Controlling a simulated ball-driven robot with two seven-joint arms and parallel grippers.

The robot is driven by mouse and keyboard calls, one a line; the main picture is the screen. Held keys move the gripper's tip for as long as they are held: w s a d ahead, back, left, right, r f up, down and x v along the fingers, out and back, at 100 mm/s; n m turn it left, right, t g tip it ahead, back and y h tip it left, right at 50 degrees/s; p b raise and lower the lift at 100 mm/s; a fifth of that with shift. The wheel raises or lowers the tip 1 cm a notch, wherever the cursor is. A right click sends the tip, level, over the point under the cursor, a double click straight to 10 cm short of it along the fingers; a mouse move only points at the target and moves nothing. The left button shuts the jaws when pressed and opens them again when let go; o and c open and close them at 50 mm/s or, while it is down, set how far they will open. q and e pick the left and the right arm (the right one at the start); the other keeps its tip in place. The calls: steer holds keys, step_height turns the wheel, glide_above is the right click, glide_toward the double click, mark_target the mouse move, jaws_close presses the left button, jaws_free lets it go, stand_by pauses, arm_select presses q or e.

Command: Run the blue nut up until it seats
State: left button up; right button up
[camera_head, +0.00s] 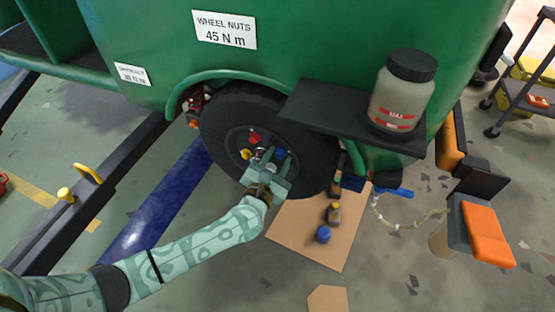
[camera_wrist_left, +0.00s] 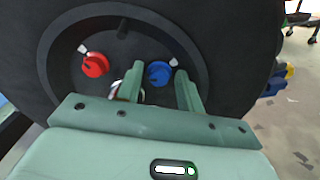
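The blue nut (camera_head: 280,154) is on the hub of the dark wheel (camera_head: 222,128), on the side nearest my left gripper. In the left wrist view the blue nut (camera_wrist_left: 159,73) shows between the two fingertips, with a small gap on each side. My left gripper (camera_head: 270,161) is open in front of the hub, its fingers pointing at the wheel. A red nut (camera_head: 254,138) and a yellow nut (camera_head: 246,154) are also on the hub. The red nut also shows in the left wrist view (camera_wrist_left: 95,64). My right gripper is not in view.
A dark shelf (camera_head: 310,112) holding a capped bottle (camera_head: 402,92) juts out above and right of the wheel. An orange-topped stand (camera_head: 487,235) is at right.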

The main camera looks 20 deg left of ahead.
arm_select(q)
jaws_close()
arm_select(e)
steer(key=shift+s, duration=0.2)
arm_select(q)
steer(key=shift+r+m, duration=0.1)
steer(key=shift+m, duration=0.2)
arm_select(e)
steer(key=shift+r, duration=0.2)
